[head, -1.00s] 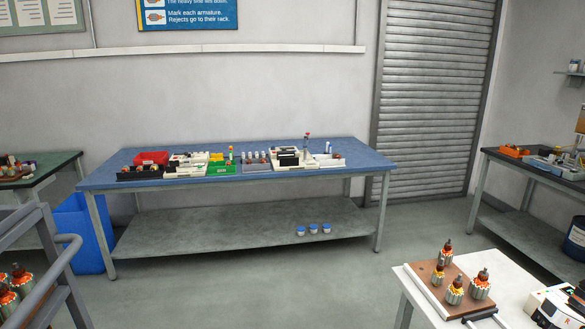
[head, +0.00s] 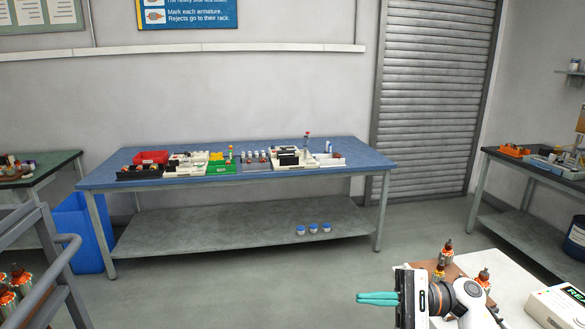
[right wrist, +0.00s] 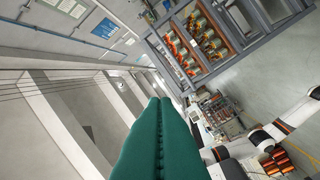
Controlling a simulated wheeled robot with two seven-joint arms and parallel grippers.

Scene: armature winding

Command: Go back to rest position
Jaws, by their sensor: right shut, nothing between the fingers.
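My right gripper (head: 361,299) shows at the bottom right of the head view, its green fingers pointing left. Its fingers are shut together with nothing between them. In the right wrist view the closed green fingers (right wrist: 157,140) fill the lower middle and touch along their length. The gripper is in the air in front of the white table (head: 515,277), and my arm hides part of that table. My left gripper is not in the head view.
A blue-topped bench (head: 350,158) with trays stands at the back. A grey rail cart (head: 40,265) is at the left. The floor between is clear.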

